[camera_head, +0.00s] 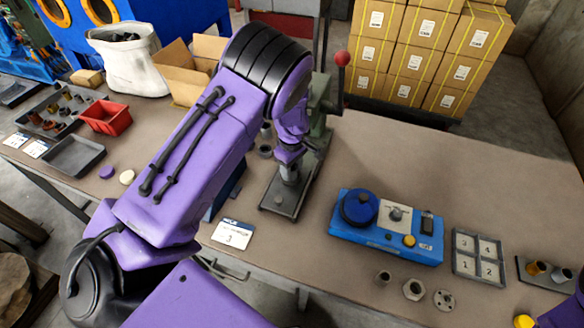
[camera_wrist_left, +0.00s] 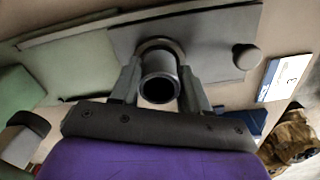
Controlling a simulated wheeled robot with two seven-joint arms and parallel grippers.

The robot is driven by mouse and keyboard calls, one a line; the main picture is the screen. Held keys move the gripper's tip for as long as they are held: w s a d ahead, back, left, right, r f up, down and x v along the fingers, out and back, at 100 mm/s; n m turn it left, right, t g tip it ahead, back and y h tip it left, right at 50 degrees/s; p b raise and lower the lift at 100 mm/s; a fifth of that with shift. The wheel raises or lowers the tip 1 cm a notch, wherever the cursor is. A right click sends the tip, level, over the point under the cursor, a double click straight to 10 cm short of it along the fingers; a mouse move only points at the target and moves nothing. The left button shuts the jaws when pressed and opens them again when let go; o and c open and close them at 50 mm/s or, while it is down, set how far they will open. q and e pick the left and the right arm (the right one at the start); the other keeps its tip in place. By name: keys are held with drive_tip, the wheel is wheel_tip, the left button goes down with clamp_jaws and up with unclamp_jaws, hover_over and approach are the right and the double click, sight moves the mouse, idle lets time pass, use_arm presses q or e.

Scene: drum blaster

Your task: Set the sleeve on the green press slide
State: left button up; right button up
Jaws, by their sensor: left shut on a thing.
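The green press (camera_head: 322,118) stands on the table, partly hidden behind my left arm; its lever has a red knob (camera_head: 342,58). A flat dark grey slide plate (camera_head: 282,206) with a small round knob lies at its front; it also shows in the left wrist view (camera_wrist_left: 212,42). My left gripper (camera_head: 289,160) is over this plate. It is shut on a grey metal sleeve (camera_wrist_left: 160,88), whose dark open end faces the wrist camera. A round rim shows behind the sleeve, but I cannot tell whether the sleeve touches the plate. My right gripper is not in view.
A blue device (camera_head: 388,240) and a numbered tray (camera_head: 480,270) stand to the right. Small metal parts (camera_head: 414,290) lie at the front edge. A card marked 3 (camera_head: 233,234) lies left of the plate. A red bin (camera_head: 106,117) stands at left. The table's back right is clear.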

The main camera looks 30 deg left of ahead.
use_arm(q)
drive_tip(key=shift+p, duration=0.5)
drive_tip(key=shift+f+b, duration=0.3)
drive_tip(key=shift+f, duration=0.35)
drive_tip(key=o, duration=1)
drive_tip(key=shift+c, duration=0.2)
drive_tip(key=shift+r, duration=0.1)
wheel_tip(320, 180, up, 11)
drive_tip(key=p, duration=0.9)
